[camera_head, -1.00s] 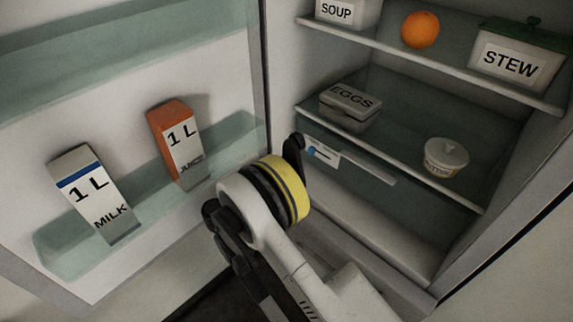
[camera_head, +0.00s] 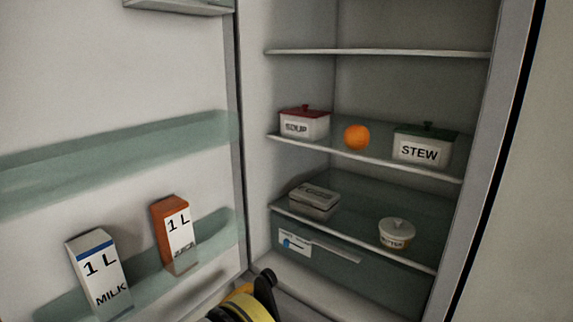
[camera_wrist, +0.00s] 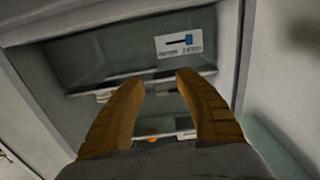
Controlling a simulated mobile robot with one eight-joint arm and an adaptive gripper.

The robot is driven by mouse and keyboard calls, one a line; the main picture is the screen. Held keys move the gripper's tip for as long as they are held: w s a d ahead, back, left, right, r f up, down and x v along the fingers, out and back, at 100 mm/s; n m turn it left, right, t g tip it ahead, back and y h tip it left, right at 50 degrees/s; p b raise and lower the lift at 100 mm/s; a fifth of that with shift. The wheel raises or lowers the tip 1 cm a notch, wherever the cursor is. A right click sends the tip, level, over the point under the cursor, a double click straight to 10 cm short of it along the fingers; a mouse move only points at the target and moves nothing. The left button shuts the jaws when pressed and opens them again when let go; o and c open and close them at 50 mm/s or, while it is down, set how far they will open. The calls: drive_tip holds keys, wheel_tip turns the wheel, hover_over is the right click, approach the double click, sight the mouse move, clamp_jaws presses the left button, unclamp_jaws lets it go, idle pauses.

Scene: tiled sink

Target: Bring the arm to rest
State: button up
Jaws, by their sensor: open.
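My gripper (camera_wrist: 158,105) shows in the wrist view with its two tan fingers apart and nothing between them. It faces the lower part of the open fridge, where a drawer front (camera_wrist: 120,58) with a label shows behind the fingers. In the head view only a yellow and black part of my arm (camera_head: 245,305) shows at the bottom edge, below the fridge shelves; the fingers are hidden there.
The open fridge door on the left holds a milk carton (camera_head: 100,275) and a juice carton (camera_head: 175,235). Shelves hold a soup box (camera_head: 304,123), an orange (camera_head: 356,137), a stew box (camera_head: 423,147), an egg box (camera_head: 314,201) and a small lidded pot (camera_head: 397,233). The top shelf is bare.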

drive_tip(key=w+d+r+n+g+y, duration=0.3)
drive_tip(key=d+r+g, duration=0.1)
drive_tip(key=d+r, duration=0.9)
drive_tip(key=s+d+r+n+g+y, duration=0.25)
drive_tip(key=s+d+r, duration=0.25)
drive_tip(key=s+d, duration=0.5)
drive_tip(key=s+d+n+y, duration=0.1)
drive_tip(key=s+d+y, duration=0.1)
drive_tip(key=s, duration=0.8)
drive_tip(key=s+d+n+y, duration=0.1)
drive_tip(key=s+d+y, duration=0.1)
drive_tip(key=s, duration=0.8)
drive_tip(key=shift+s+d+y, duration=0.3)
drive_tip(key=shift+d+y, duration=0.05)
drive_tip(key=shift+y, duration=0.4)
drive_tip(key=shift+r, duration=0.1)
